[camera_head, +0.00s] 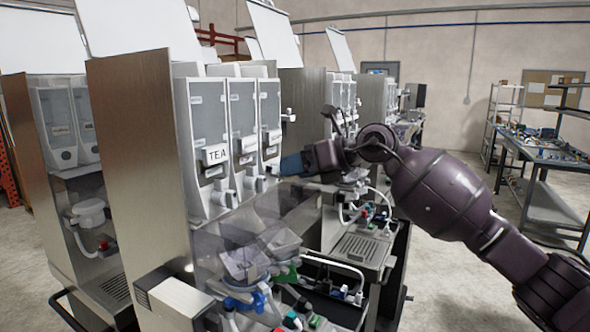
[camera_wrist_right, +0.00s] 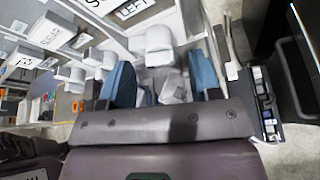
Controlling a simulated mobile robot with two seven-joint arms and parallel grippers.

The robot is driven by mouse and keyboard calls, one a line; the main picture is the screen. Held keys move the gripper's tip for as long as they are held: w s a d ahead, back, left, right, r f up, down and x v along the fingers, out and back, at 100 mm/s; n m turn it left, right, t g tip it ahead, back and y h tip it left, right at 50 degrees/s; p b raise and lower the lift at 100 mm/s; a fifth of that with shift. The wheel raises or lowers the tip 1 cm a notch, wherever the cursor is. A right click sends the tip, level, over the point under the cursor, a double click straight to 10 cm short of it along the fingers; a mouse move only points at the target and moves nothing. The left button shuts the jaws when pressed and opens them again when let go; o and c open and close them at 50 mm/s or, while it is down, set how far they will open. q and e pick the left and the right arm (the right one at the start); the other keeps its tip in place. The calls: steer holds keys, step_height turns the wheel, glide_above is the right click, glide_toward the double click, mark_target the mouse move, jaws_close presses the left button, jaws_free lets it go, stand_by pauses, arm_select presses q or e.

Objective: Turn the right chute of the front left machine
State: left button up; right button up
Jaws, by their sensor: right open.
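The nearest machine (camera_head: 142,140) has a steel side panel and three clear-fronted dispensers in a row, with a TEA label on the left one. Its right chute (camera_head: 271,163), white, sits under the rightmost dispenser (camera_head: 270,105). My right gripper (camera_head: 290,164) reaches in from the right, its blue fingertip close beside that chute. In the right wrist view, my right gripper (camera_wrist_right: 163,82) is open. White chute parts (camera_wrist_right: 172,87) show between its two blue fingers; I cannot tell whether they touch. My left gripper is not in view.
A clear funnel-like assembly (camera_head: 245,262) with blue and green parts stands below the dispensers. Another machine (camera_head: 70,190) stands at the left, and more machines (camera_head: 365,245) line up behind. A workbench (camera_head: 550,150) stands far right, with open floor before it.

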steer(key=b+v, duration=0.1)
steer(key=v, duration=0.9)
steer(key=shift+f, duration=0.1)
